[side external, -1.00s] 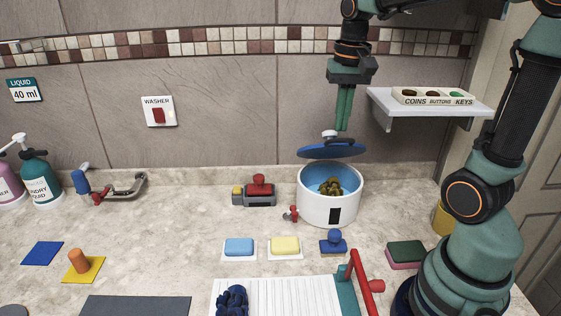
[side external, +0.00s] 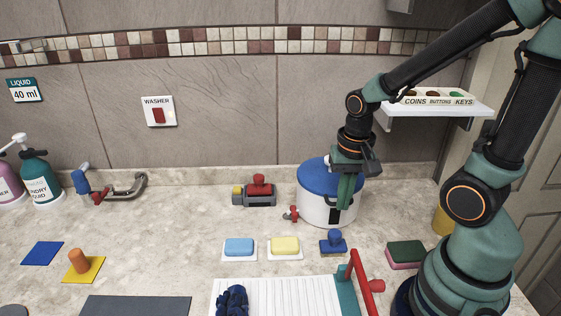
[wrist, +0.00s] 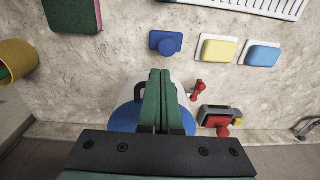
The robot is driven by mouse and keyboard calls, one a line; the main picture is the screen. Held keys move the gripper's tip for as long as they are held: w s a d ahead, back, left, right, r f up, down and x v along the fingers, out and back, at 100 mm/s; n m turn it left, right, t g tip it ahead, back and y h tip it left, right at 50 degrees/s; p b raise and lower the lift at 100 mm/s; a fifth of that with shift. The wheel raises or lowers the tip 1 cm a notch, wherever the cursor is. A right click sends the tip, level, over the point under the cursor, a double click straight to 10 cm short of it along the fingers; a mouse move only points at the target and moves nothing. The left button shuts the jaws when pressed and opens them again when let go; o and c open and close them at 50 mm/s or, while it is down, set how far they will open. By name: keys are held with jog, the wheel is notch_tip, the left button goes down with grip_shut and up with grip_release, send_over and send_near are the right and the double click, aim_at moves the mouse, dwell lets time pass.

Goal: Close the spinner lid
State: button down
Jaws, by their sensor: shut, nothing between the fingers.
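The spinner (side external: 318,210) is a white round tub on the counter, right of centre in the side view. Its blue lid (side external: 322,174) lies over the top of the tub and covers the opening, so the inside is hidden. My gripper (side external: 344,206) is shut and empty, pointing down, its green fingers in front of the right part of the lid and tub. I cannot tell whether the fingers touch the lid. In the wrist view the lid (wrist: 124,119) shows partly behind the shut fingers, with a dark handle or latch beside them.
A small red valve (side external: 291,214) sits at the tub's left foot, with a grey block with a red knob (side external: 259,191) behind it. A blue stamp-like piece (side external: 333,243) and two soap bars stand in front. A shelf (side external: 440,107) hangs above right. The left counter has free room.

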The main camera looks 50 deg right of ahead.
jog(key=shift+f, duration=0.55)
jog(key=shift+r, duration=0.1)
notch_tip(320, 180, up, 12)
jog(key=w+a+n+t, duration=0.1)
jog(key=n, duration=0.2)
jog(key=w+a+r+n+t, duration=0.1)
jog(key=n+t, duration=0.1)
jog(key=n, duration=0.1)
jog(key=a+r+n+t, duration=0.1)
jog(key=a+n+t, duration=0.1)
jog(key=n, duration=0.1)
jog(key=shift+w+a+r, duration=0.1)
jog(key=shift+w, duration=0.3)
